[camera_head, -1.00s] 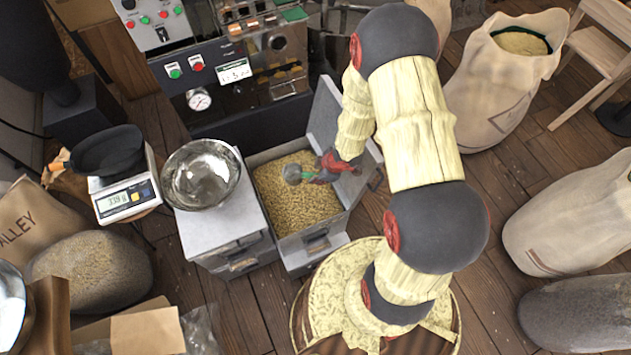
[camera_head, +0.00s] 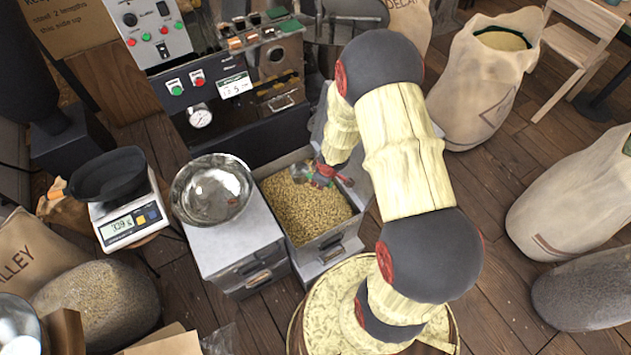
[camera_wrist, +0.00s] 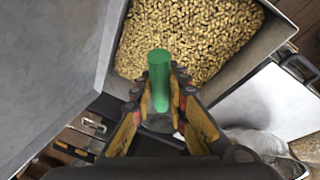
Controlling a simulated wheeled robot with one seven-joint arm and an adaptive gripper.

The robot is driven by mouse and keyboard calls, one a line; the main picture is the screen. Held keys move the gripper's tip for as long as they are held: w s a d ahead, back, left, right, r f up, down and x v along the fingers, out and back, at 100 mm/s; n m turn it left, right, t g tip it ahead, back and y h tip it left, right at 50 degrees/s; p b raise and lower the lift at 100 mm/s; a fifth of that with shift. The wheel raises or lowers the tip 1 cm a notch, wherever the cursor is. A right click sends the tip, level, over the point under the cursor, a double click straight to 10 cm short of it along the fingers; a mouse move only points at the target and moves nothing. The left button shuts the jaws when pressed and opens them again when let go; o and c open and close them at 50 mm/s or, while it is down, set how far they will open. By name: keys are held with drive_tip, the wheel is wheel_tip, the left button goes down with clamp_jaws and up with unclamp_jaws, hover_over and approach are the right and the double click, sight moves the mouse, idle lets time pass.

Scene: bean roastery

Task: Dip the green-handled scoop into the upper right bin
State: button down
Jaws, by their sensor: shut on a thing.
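My gripper (camera_head: 322,176) is shut on the green-handled scoop (camera_head: 301,173) at the back of the open bin (camera_head: 338,235) full of pale beans. In the wrist view the green handle (camera_wrist: 159,75) stands between the two fingertips of my gripper (camera_wrist: 159,88), with beans behind it. The scoop's bowl is mostly hidden, and I cannot tell whether it touches the beans. The bin's grey rim (camera_wrist: 245,62) shows at the right in the wrist view.
A steel bowl (camera_head: 212,190) stands on the closed cabinet (camera_head: 230,240) left of the bin. A scale (camera_head: 128,220) with a black pan is further left. The roaster panel (camera_head: 235,90) rises behind. Sacks (camera_head: 485,85) stand at the right.

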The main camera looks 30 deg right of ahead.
drive_tip(key=shift+s+d+m+g, duration=0.1)
drive_tip(key=shift+s+m+g, duration=0.1)
drive_tip(key=shift+m+g, duration=0.1)
drive_tip(key=shift+f+p, duration=0.1)
drive_tip(key=shift+p, duration=0.25)
wheel_tip(320, 180, down, 18)
drive_tip(key=g+h+b, duration=0.1)
drive_tip(key=g+b, duration=0.1)
drive_tip(key=b, duration=0.4)
drive_tip(key=shift+w+f+g+h+b, duration=0.15)
drive_tip(key=shift+w+g+h+b, duration=0.15)
drive_tip(key=shift+w+g+b, duration=0.1)
idle(0.7)
drive_tip(key=shift+r+t+b, duration=0.3)
drive_tip(key=shift+t+b, duration=0.1)
drive_tip(key=shift+b, duration=0.35)
idle(0.4)
drive_tip(key=shift+r+t+y, duration=0.8)
drive_tip(key=shift+r+t, duration=0.45)
drive_tip(key=shift+t, duration=0.25)
